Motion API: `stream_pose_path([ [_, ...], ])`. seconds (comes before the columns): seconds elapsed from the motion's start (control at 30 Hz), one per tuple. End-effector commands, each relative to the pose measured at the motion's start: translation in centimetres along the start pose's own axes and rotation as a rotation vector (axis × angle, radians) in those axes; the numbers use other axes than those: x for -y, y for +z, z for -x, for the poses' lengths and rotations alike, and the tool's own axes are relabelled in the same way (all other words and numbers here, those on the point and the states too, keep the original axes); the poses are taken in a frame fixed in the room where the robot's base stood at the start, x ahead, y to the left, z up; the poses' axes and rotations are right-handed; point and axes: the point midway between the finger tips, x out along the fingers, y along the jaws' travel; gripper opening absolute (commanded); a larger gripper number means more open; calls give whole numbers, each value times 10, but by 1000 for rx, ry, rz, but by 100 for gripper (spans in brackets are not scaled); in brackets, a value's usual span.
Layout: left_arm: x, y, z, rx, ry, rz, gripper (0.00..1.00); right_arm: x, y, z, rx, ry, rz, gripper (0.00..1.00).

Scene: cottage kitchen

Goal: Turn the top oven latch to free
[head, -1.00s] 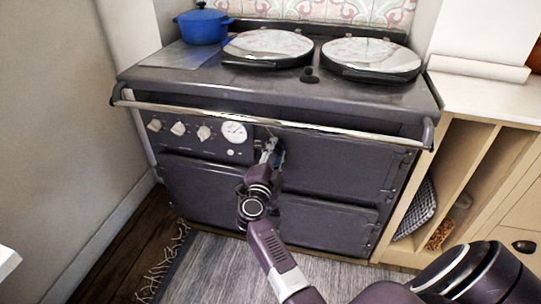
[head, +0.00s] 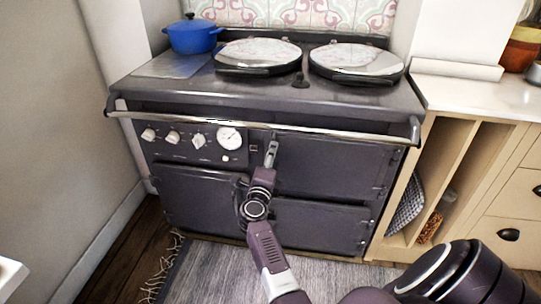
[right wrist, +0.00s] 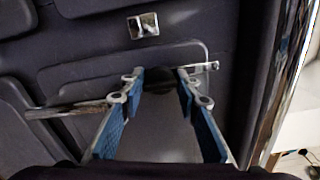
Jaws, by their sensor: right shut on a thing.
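The oven is a dark range with a top oven door (head: 325,165) right of centre. My right gripper (head: 271,150) is at this door's left edge, below the rail, and hides most of the latch area in the head view. In the right wrist view its blue-padded fingers (right wrist: 158,80) stand on either side of the grip spot, shut on the top oven latch. A metal bar (right wrist: 62,110) runs in from the left to the left finger and looks like part of the latch. Its exact angle is unclear. My left gripper is not in view.
A chrome rail (head: 270,127) crosses the range front just above my gripper. Dials (head: 172,137) and a round gauge (head: 229,138) sit to the left. A blue pot (head: 193,36) stands on top. Cream cabinets (head: 500,165) flank the right side.

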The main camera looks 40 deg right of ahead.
Motion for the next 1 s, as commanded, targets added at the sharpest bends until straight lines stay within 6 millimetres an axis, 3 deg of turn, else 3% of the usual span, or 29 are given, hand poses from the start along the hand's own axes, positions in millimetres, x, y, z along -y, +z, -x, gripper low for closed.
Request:
stream_pose_path([
  [0.53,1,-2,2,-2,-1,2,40,-1,0,0,0,1,-25,0],
  [0.57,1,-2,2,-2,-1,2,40,0,0,0,0,1,-25,33],
  [0.67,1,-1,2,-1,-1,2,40,0,0,0,0,1,-24,44],
  [1.0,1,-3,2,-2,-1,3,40,0,0,0,0,0,-14,46],
])
